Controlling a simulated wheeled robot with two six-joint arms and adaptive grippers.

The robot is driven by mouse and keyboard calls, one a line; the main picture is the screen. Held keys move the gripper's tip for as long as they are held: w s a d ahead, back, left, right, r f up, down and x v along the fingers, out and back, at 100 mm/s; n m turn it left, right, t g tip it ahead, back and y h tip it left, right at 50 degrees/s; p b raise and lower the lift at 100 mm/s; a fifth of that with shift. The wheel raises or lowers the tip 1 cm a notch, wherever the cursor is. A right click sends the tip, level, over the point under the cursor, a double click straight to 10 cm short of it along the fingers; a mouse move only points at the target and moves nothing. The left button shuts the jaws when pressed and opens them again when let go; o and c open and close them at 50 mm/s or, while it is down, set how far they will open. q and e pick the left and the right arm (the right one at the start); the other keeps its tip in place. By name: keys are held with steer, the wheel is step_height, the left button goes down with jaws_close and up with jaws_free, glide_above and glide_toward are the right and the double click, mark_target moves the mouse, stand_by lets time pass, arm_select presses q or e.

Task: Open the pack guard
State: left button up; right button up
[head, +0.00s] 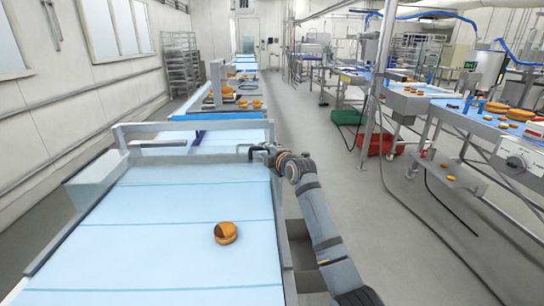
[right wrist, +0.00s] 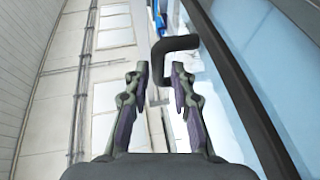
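The pack guard (head: 160,160) is a grey-framed, partly see-through structure standing across the far end of the near blue belt. A dark bent handle (head: 244,149) is at its right end. My right gripper (head: 258,150) reaches in from the right and is right beside this handle. In the right wrist view, my right gripper (right wrist: 160,70) is open, its two fingers apart. The black handle (right wrist: 182,42) bends just ahead of the fingertips, with its short end between them; I cannot tell whether they touch. My left gripper is not in view.
A filled round bun (head: 225,233) lies on the near blue belt (head: 150,255). More rounds lie beyond the guard and on the right-hand line (head: 440,108). A green bin (head: 348,117) and a red bin (head: 380,143) stand on the floor. The middle aisle is clear.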

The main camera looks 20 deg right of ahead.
steer(key=v, duration=0.8)
steer(key=shift+s+r, duration=0.1)
steer(key=shift+s, duration=0.3)
